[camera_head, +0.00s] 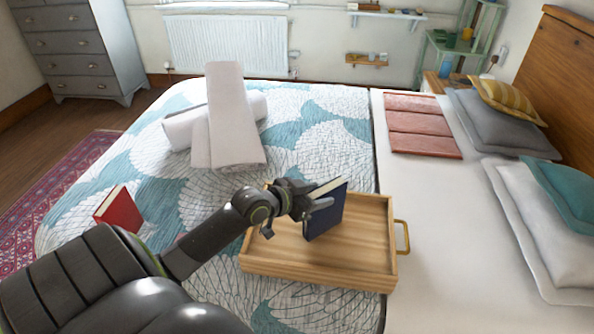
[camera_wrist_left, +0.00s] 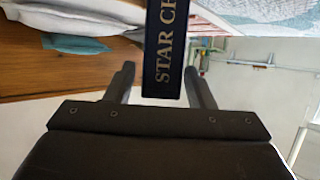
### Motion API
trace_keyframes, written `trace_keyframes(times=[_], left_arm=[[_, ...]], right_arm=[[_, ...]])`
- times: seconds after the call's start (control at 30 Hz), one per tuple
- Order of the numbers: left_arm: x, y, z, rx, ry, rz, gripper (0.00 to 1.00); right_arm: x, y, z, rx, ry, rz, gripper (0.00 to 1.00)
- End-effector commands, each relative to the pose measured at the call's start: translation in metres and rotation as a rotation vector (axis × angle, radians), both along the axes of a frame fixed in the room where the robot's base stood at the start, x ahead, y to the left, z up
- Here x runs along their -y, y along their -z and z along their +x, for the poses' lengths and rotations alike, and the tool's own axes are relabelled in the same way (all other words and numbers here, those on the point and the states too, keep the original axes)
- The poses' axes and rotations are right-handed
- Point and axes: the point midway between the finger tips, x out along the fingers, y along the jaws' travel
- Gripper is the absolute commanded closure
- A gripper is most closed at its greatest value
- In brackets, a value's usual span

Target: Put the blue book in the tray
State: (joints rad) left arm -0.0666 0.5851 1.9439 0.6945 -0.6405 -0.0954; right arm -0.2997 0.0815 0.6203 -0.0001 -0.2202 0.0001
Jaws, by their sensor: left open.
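The blue book (camera_head: 327,211) stands upright in the wooden tray (camera_head: 345,262) on the bed; part of its lower edge meets the tray floor. My left gripper (camera_head: 318,197) is at the book's left side in the head view. In the left wrist view the book's dark spine, lettered "STAR CH", shows between the two open fingers of my left gripper (camera_wrist_left: 163,85), with a gap on each side. The tray's left part is partly hidden behind my left arm. My right gripper is not in view.
A red book (camera_head: 119,209) stands on the bed at the left. Rolled white towels (camera_head: 228,125) lie behind the tray. Pillows (camera_head: 547,215) and a folded reddish cloth (camera_head: 418,124) lie on the right, with bare white sheet beside the tray.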

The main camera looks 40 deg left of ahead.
Motion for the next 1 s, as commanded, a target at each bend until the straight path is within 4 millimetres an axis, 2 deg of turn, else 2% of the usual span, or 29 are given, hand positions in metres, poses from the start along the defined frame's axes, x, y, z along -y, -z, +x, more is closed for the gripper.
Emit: trace_keyframes(times=[0.3, 0.5, 0.7, 1.0], left_arm=[[-0.015, -0.025, -0.059, -0.005, 0.003, 0.006, 0.51], [-0.021, -0.036, -0.082, -0.003, 0.001, 0.003, 0.51], [-0.023, -0.039, -0.091, -0.001, 0.002, 0.000, 0.51], [-0.023, -0.040, -0.092, 0.000, 0.001, -0.002, 0.51]], right_arm=[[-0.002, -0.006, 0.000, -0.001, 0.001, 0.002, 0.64], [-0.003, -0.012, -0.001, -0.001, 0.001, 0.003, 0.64], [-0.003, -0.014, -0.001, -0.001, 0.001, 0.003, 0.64], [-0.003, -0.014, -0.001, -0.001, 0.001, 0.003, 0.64]])
